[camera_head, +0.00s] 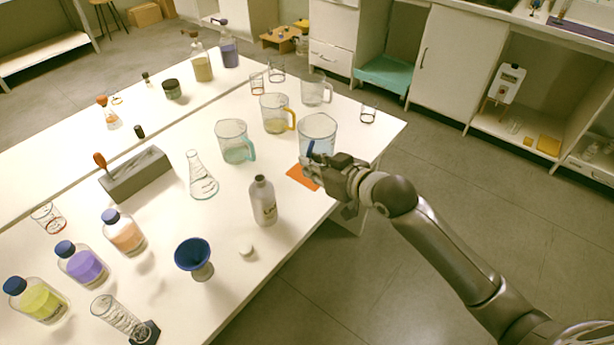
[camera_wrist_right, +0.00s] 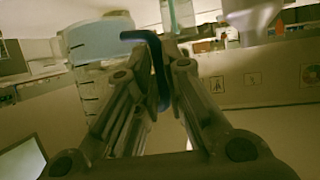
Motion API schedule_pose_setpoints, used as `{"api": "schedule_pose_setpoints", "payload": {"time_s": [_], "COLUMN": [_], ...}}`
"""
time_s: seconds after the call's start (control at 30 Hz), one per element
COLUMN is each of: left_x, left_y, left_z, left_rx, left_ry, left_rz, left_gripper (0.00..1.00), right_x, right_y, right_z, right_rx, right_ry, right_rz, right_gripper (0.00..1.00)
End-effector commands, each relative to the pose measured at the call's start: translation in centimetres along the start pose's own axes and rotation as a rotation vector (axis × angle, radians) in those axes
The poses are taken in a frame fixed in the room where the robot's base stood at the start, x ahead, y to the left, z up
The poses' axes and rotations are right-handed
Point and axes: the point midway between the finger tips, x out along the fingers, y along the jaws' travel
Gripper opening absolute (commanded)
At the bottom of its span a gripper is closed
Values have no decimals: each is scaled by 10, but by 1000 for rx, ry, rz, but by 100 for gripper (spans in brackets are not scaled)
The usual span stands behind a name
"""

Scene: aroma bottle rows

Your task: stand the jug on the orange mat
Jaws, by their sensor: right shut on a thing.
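The jug (camera_head: 317,128) is clear with a blue handle and bluish contents. It looks upright, over or just behind the orange mat (camera_head: 300,178) near the table's right edge. My right gripper (camera_head: 314,165) is shut on its handle. In the right wrist view the blue handle (camera_wrist_right: 155,62) runs between the fingers, and the jug body (camera_wrist_right: 92,42) shows beyond them at the left. The gripper hides the jug's lower part and part of the mat, so I cannot tell whether the base touches anything. My left gripper is not in view.
A teal-handled jug (camera_head: 233,145) and a yellow-handled jug (camera_head: 275,115) stand left of and behind the held jug. A clear jug (camera_head: 315,91) is farther back. A grey bottle (camera_head: 263,202) stands in front left of the mat. The table edge is close on the right.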

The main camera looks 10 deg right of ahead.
Motion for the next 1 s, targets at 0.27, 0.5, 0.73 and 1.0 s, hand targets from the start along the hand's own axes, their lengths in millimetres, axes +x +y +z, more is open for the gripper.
{"api": "schedule_pose_setpoints", "payload": {"time_s": [0.27, 0.5, 0.73, 1.0], "left_x": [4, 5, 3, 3], "left_y": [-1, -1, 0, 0], "left_z": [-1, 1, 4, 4], "left_rx": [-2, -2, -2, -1], "left_ry": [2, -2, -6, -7], "left_rz": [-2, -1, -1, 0], "left_gripper": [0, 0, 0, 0], "right_x": [50, 65, 78, 80], "right_y": [16, 20, 21, 21], "right_z": [25, 35, 61, 64], "right_rx": [0, 0, -1, -1], "right_ry": [4, 3, 3, 5], "right_rz": [1, 1, 1, 1], "right_gripper": [0, 0, 0, 0]}}
